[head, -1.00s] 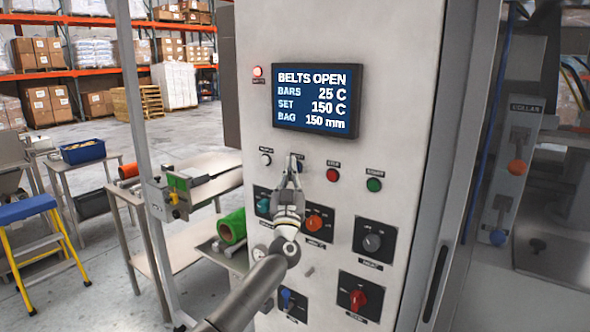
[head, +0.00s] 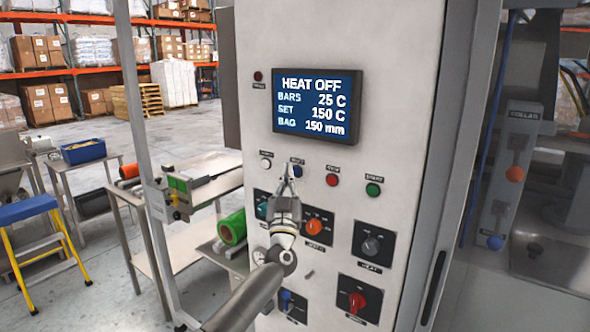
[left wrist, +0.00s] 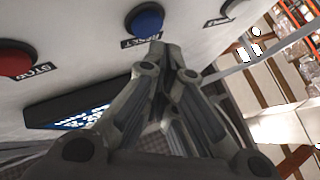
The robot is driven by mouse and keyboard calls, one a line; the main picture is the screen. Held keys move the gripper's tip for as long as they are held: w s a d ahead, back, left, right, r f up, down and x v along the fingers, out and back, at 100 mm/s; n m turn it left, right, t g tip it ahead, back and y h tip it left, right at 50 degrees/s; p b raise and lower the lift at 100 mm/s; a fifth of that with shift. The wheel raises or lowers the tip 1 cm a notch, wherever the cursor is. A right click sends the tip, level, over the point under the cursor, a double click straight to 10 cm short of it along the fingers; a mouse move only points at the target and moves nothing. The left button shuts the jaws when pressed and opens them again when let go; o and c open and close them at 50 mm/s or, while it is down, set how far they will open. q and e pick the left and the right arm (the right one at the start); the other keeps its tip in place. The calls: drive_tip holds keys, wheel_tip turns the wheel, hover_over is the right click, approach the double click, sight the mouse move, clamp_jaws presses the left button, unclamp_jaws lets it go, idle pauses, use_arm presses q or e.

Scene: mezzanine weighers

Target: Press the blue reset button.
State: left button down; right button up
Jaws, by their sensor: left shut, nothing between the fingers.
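The blue reset button (head: 298,171) sits on the light grey control panel (head: 400,130), in a row between a white button (head: 265,164) and a red button (head: 332,180). In the left wrist view the blue button (left wrist: 145,22) shows whole, with its label just beside the fingertips. My left gripper (head: 288,170) is shut and empty, its tips close below and left of the button. In the left wrist view its tips (left wrist: 158,48) are near the button but apart from its face. The display (head: 317,103) reads HEAT OFF. My right gripper is not in view.
A green button (head: 373,190) is right of the red one. Several knobs lie below, including an orange one (head: 313,226) and a dark one (head: 371,246). A bench with a green roll (head: 232,228) stands left of the cabinet.

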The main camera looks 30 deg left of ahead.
use_arm(q)
drive_tip(key=s+p, duration=0.4)
drive_tip(key=s, duration=0.1)
drive_tip(key=shift+a+p, duration=0.2)
drive_tip(key=shift+p, duration=0.1)
drive_tip(key=shift+f, duration=0.1)
idle(0.8)
